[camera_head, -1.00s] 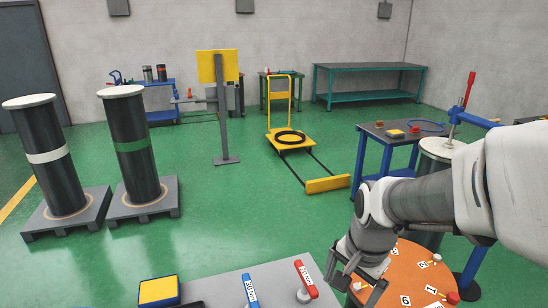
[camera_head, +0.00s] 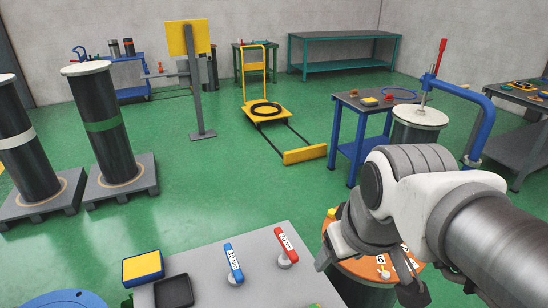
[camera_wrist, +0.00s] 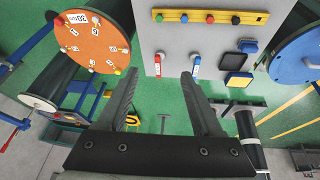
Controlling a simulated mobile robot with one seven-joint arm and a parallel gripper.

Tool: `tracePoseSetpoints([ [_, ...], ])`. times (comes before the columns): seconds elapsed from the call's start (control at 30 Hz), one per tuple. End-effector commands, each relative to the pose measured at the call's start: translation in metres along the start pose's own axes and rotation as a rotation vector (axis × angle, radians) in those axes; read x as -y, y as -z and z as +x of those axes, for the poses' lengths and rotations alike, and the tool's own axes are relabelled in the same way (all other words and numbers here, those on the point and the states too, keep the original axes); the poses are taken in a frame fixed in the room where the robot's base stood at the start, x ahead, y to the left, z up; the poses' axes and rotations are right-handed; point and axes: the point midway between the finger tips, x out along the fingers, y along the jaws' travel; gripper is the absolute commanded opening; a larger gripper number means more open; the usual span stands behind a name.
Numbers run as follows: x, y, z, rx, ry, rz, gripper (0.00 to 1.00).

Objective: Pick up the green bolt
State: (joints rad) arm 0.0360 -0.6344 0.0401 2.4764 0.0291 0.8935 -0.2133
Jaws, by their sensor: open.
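The strip lies on the grey tabletop (camera_wrist: 200,38). My gripper (camera_wrist: 160,74) is open and empty, its two fingers apart, with the strip well beyond the fingertips. In the head view my gripper (camera_head: 368,278) hangs over the orange numbered disc (camera_head: 350,268).
A red-handled tool (camera_head: 287,245) and a blue-handled tool (camera_head: 233,262) are on the grey tabletop. A yellow pad (camera_head: 143,268) and a black tray (camera_head: 174,291) are to their left. The orange disc in the wrist view (camera_wrist: 92,45) carries several small bolts. A blue disc (camera_wrist: 297,60) is at right.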

Motion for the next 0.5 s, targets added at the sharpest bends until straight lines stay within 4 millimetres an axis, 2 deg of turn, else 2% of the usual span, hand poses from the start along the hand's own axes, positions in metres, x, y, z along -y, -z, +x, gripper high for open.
tracePoseSetpoints([
  [0.27, 0.009, 0.013, 0.056, 0.190, 0.123, -0.481, 0.68],
  [0.5, -0.015, 0.025, 0.126, 0.269, 0.192, -0.998, 0.68],
])
